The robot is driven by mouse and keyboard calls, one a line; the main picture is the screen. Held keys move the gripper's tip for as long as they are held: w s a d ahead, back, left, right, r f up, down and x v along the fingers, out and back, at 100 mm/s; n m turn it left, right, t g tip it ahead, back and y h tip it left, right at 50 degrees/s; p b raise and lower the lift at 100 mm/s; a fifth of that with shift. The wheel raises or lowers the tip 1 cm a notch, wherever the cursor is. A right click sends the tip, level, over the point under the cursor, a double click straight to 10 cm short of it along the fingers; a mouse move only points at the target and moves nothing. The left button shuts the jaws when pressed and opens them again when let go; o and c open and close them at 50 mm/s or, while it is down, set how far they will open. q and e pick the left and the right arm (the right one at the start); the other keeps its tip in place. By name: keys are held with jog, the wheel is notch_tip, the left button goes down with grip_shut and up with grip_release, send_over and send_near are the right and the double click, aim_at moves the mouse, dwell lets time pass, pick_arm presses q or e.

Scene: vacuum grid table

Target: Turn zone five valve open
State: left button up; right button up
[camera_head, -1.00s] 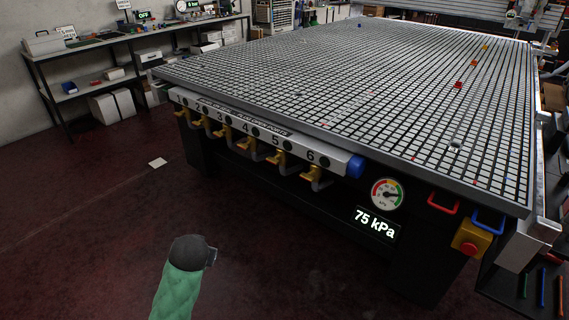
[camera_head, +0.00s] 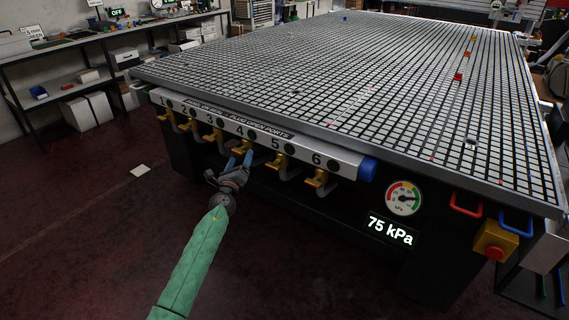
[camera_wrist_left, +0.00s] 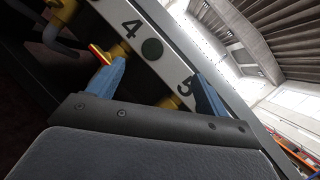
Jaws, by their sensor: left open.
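The zone five valve is a yellow valve (camera_head: 280,163) under the number 5 on the white manifold rail. In the left wrist view only a yellow part of it (camera_wrist_left: 170,102) shows beyond the gripper body, between the fingers. My left gripper (camera_head: 240,157) is open with blue fingers, just left of the zone five valve and below the number 4 in the head view. Contact cannot be told. My right gripper is not in view.
The manifold rail (camera_head: 325,153) carries several numbered yellow valves and ends in a blue cap (camera_head: 367,170). The grid table (camera_head: 330,80) overhangs above. A gauge (camera_head: 404,199) and a 75 kPa display (camera_head: 390,231) are to the right. Open floor lies below left.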

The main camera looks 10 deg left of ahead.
aim_at(271, 167)
pick_arm(q)
jog(key=w+d+f+m+g+h, duration=0.1)
jog(key=w+d+f+m+h, duration=0.1)
jog(key=d+m, duration=0.1)
jog(key=w+d+f+m+g+h, duration=0.1)
jog(key=w+d+f+m+h, duration=0.1)
jog(key=d+m, duration=0.1)
jog(key=w+d+f+m+g+h, duration=0.2)
jog(key=d+m+h, duration=0.1)
jog(key=m, duration=0.2)
jog(key=shift+d+f+m, duration=0.1)
jog(key=shift+d+m, duration=0.1)
jog(key=shift+m, duration=0.1)
jog(key=shift+b+x, duration=0.35)
jog(key=shift+x, duration=0.5)
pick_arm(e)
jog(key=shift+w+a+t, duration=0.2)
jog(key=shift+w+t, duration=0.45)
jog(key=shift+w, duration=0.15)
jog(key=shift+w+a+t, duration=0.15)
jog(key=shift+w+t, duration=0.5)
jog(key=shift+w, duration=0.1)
pick_arm(q)
jog(key=shift+c, duration=0.5)
